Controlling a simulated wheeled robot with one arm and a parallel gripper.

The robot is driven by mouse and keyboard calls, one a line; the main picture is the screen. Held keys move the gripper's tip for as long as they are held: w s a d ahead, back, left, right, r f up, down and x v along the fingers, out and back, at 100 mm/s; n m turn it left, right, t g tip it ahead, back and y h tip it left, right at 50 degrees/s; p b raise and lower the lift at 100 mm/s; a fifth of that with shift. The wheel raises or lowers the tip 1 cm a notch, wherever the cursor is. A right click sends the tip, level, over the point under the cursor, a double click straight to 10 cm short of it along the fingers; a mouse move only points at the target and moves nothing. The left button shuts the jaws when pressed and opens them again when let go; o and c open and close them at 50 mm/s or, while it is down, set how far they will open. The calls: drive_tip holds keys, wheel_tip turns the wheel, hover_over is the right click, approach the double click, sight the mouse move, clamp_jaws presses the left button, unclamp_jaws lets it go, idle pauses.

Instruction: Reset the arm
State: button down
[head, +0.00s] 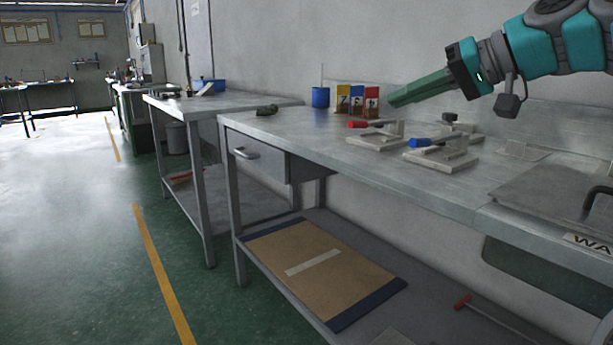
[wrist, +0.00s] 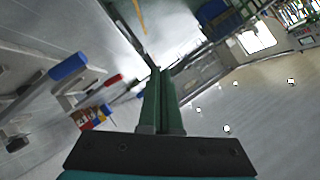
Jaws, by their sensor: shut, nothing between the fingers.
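My gripper (head: 392,102) is at the end of the teal arm, in the upper right of the head view. Its long green fingers are shut with nothing between them, and they point left and slightly down above the grey metal table (head: 290,127). In the wrist view the green fingers (wrist: 163,75) lie side by side. The fingertips appear apart from the numbered boxes (head: 357,100) behind them.
A red-handled clamp (head: 375,136) and a blue-handled clamp (head: 443,154) stand on the table below the arm. A blue cup (head: 320,98) and a dark green object (head: 267,110) are further left. A metal lid (head: 545,190) lies at right. The left floor is open.

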drive_tip(key=s+a+f+m+g+h+p, duration=0.1)
drive_tip(key=s+a+f+g, duration=0.2)
drive_tip(key=f, duration=0.4)
drive_tip(key=s+a+f+g+h, duration=0.1)
drive_tip(key=s+a+f+h, duration=0.15)
drive_tip(key=s+f, duration=0.4)
drive_tip(key=s+a+f+m+g+h+p, duration=0.1)
drive_tip(key=s+a+f, duration=0.15)
drive_tip(key=f, duration=0.65)
drive_tip(key=s+d+f+g+h+p, duration=0.1)
drive_tip(key=s+d+f+g+h, duration=0.1)
drive_tip(key=s+f, duration=0.7)
drive_tip(key=s+d+f+g+h, duration=0.2)
drive_tip(key=s+d+f+h, duration=0.2)
drive_tip(key=s+f, duration=0.5)
drive_tip(key=s+d, duration=0.1)
drive_tip(key=s, duration=0.2)
drive_tip(key=shift+s+f+p, duration=0.15)
drive_tip(key=shift+f+p, duration=0.1)
drive_tip(key=shift+p, duration=0.15)
